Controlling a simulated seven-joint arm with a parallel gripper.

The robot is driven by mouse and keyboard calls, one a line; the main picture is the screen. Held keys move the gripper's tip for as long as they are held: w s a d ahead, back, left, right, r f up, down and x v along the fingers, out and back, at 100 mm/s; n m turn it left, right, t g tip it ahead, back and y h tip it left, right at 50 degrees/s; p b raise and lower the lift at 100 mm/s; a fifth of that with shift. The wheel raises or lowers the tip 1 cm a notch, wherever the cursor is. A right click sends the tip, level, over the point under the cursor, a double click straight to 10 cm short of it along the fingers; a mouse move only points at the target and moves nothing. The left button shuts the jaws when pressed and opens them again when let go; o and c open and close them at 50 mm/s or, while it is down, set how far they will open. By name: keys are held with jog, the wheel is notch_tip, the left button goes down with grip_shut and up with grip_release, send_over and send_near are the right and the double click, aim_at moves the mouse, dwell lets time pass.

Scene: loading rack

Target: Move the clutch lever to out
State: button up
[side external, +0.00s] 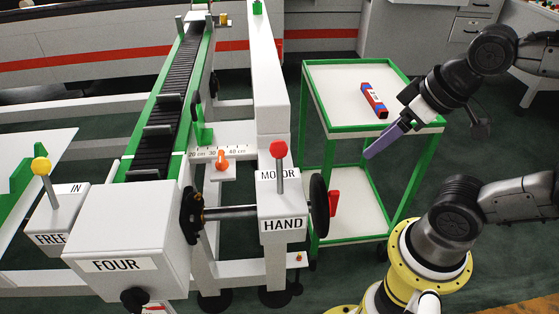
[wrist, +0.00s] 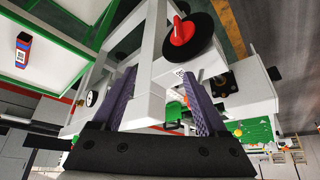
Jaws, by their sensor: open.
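No label naming a clutch or "out" is readable. A lever with a yellow knob (side external: 40,166) stands on a grey box (side external: 58,215) marked IN and FREE at the far left of the side view. A lever with a red knob (side external: 278,150) stands upright on a box (side external: 283,204) marked MOTOR and HAND. My gripper (side external: 370,155) is to the right of both levers, in front of the trolley, and touches neither. In the wrist view its purple fingers (wrist: 158,76) are apart with nothing held between them.
A black handwheel (side external: 319,206) with a red handle (side external: 334,202) sits right of the MOTOR/HAND box; it shows in the wrist view (wrist: 182,30). A green-edged trolley (side external: 335,130) carries a red and blue box (side external: 374,100). An orange knob (side external: 221,161) sits by a scale.

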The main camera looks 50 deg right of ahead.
jog(key=m, duration=0.1)
notch_tip(320, 180, up, 4)
jog(key=r+m+g+h, duration=0.1)
jog(key=m+g+h, duration=0.15)
jog(key=m, duration=0.25)
send_over(276, 155)
jog(key=s, duration=0.3)
jog(key=shift+t, duration=0.45)
jog(key=x, duration=1.4)
jog(key=shift+a, duration=0.3)
grip_shut()
